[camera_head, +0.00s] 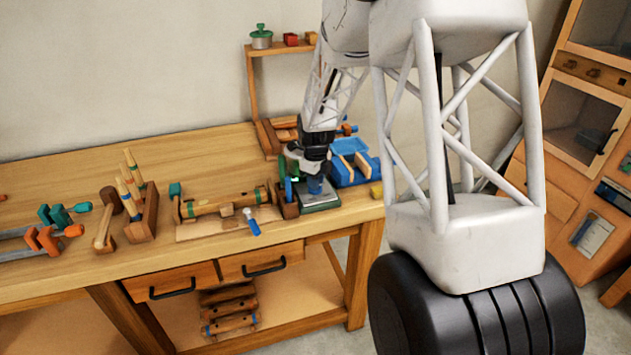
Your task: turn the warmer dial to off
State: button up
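My arm reaches down over the right end of the wooden workbench (130,250). My gripper (306,176) is a small dark shape at its end, low over a flat grey-green plate-like unit (322,204) near the bench's front right edge. This unit may be the warmer, but I cannot tell for sure. Whether the fingers are open or touching anything cannot be seen.
A blue tray (347,178) stands right of the gripper. A clamped wooden roller (222,205) and a blue-handled tool (252,222) lie to its left. Orange and teal clamps (50,238) sit at far left. Bare benchtop lies at the back left.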

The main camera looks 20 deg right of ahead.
grip_shut()
jog(key=shift+n, duration=2.3)
jog(key=o, duration=0.6)
grip_release()
jog(key=shift+c, duration=0.2)
jog(key=shift+r, duration=0.15)
